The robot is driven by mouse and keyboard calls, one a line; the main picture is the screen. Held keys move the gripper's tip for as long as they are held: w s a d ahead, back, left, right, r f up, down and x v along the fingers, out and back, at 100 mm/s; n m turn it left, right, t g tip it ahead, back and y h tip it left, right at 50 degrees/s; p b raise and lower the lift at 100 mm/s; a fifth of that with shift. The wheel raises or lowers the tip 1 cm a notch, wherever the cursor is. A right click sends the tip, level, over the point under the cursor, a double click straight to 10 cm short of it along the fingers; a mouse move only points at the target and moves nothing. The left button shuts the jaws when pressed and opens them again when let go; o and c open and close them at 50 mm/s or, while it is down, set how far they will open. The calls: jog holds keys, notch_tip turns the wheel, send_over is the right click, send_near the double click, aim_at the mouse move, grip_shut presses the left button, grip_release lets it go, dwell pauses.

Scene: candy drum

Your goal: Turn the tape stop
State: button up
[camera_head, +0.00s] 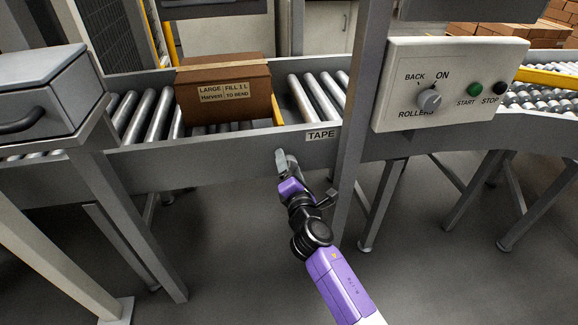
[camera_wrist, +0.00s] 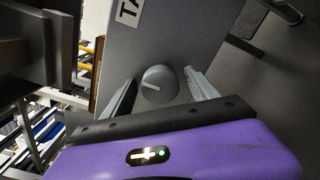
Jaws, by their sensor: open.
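The tape stop knob (camera_wrist: 158,86) is a round grey dial with a pale pointer line, on the grey side rail (camera_wrist: 165,40) of the conveyor. In the wrist view it sits between the two fingers of my gripper (camera_wrist: 161,78), with a gap on each side. My gripper is open. In the head view my gripper (camera_head: 282,163) is at the rail, below and left of the TAPE label (camera_head: 321,135), and hides the knob. A brown carton (camera_head: 224,92) stands on the rollers, with a yellow bar (camera_head: 277,111) at its right end.
A panel (camera_head: 451,75) at the right carries a ROLLERS knob (camera_head: 429,100), a green START button (camera_head: 474,90) and a black STOP button (camera_head: 500,88). A grey post (camera_head: 358,110) stands just right of my gripper. A grey drawer unit (camera_head: 45,90) is at the left.

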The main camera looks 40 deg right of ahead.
jog(key=c, duration=1.4)
jog(key=shift+o, duration=0.2)
jog(key=shift+f+m, duration=0.1)
jog(key=shift+m, duration=0.3)
jog(key=m+b, duration=0.2)
jog(key=m, duration=0.2)
jog(key=shift+f, duration=0.1)
jog(key=m+b, duration=0.2)
jog(key=m, duration=0.2)
jog(key=shift+f+b, duration=0.1)
jog(key=shift+b, duration=0.3)
jog(key=m+b, duration=0.2)
jog(key=m, duration=0.3)
jog(key=shift+b, duration=0.35)
jog(key=shift+m+b, duration=1.1)
jog(key=shift+m, duration=0.9)
